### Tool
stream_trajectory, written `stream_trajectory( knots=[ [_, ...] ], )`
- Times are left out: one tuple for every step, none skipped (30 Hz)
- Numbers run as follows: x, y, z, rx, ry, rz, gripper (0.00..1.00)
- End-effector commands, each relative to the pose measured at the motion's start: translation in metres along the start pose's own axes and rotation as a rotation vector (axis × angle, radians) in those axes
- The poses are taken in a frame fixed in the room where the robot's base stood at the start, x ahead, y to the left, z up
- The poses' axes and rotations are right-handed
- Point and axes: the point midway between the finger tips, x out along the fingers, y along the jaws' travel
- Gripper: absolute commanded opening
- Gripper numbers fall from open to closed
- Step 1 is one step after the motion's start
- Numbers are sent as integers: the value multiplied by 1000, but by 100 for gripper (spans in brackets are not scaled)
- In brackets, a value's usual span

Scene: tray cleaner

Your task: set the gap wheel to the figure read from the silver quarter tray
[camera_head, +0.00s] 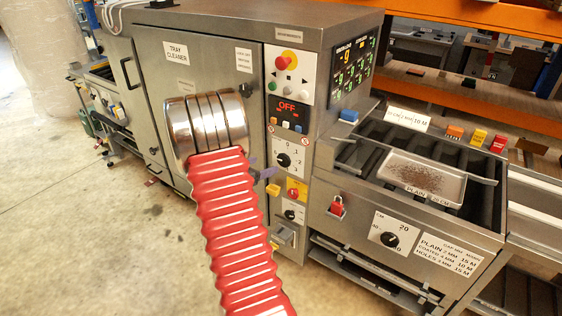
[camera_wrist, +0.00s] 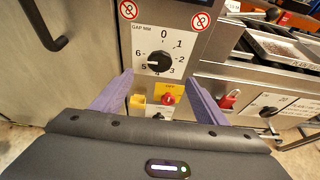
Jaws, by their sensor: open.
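The gap wheel is a black knob (camera_wrist: 159,61) under a "GAP MM" label, with a dial numbered from 0 to 6. Its white mark seems to lie on the lower left, near 5. It also shows in the head view (camera_head: 283,160). The silver tray (camera_head: 452,191) lies on the right-hand conveyor, with brown crumbs on it and a label starting "PLAIN"; its figure is small, perhaps 25 CM. My gripper (camera_wrist: 157,88) is open and empty, its purple fingers spread either side below the wheel. In the head view my red arm hides most of it.
A display (camera_head: 288,108) reads OFF. A yellow-plated red switch (camera_wrist: 168,98) sits below the wheel, a red padlock (camera_wrist: 230,98) to the right. A door handle (camera_wrist: 43,25) stands at left.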

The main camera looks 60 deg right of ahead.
Motion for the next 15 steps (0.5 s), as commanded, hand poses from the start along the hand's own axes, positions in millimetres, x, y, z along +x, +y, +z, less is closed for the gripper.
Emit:
stream_trajectory(
  knots=[
    [4, 0, 0, 0, 0, -1, 67],
    [7, 0, 0, -1, 0, -1, 67],
    [11, -1, -1, -2, 0, -1, 67],
    [14, -1, -1, -2, 0, -2, 67],
    [18, -1, -1, -1, 0, -2, 67],
    [24, -1, 0, 0, 0, -3, 67],
    [28, -1, -1, -1, 1, -3, 67],
    [33, -1, -1, -1, 1, -2, 67],
    [39, -1, -1, -1, 1, -1, 67],
    [44, -1, 0, -1, 1, -2, 67],
    [48, -1, -1, -1, 1, -3, 67],
    [55, -1, -1, -1, 1, -3, 67],
    [59, -1, -1, -1, 0, -2, 67],
    [64, -1, -1, -1, 1, -2, 67],
    [70, -1, -1, -1, 1, -2, 67]
  ],
)
